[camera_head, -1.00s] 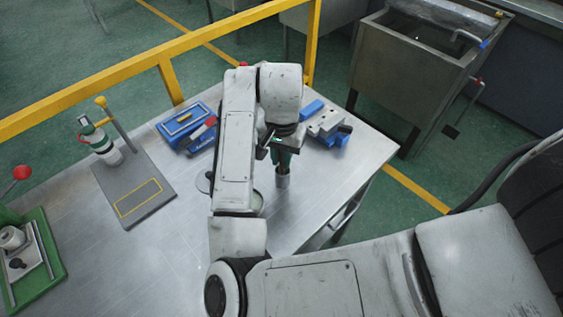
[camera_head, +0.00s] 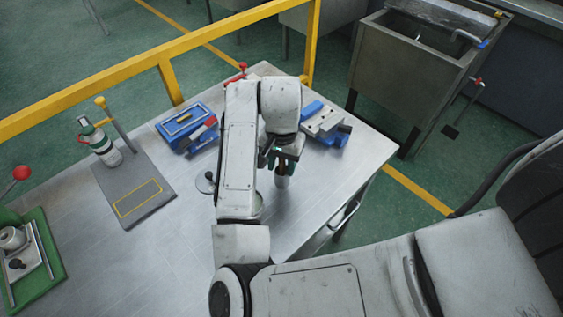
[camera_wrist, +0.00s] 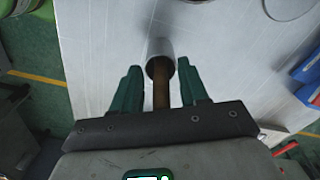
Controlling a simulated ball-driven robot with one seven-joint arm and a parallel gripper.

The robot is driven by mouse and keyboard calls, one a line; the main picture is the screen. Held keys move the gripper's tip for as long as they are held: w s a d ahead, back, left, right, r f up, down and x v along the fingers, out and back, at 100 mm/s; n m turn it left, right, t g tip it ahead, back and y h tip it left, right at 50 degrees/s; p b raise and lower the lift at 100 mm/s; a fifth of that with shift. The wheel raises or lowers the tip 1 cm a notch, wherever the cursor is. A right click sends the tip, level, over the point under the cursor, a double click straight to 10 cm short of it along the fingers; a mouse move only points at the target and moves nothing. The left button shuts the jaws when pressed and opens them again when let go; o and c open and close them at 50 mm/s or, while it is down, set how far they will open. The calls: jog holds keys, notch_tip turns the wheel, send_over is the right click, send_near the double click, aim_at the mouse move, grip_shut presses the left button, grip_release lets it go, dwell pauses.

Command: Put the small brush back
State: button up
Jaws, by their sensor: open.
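The small brush's brown handle (camera_wrist: 161,95) shows in the wrist view between the fingers of my gripper (camera_wrist: 159,68).
A blue toolbox (camera_head: 184,122) and a blue-and-grey clamp block (camera_head: 326,124) lie at the back of the metal table (camera_head: 165,255). A grey stand (camera_head: 135,190) with a bottle (camera_head: 101,146) is at left. A green-based press (camera_head: 40,265) is further left.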

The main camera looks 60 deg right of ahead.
jog(key=shift+r, duration=0.1)
notch_tip(320, 180, up, 12)
jog(key=shift+r+p, duration=0.1)
jog(key=shift+p, duration=0.5)
jog(key=shift+d, duration=0.1)
dwell(2.0)
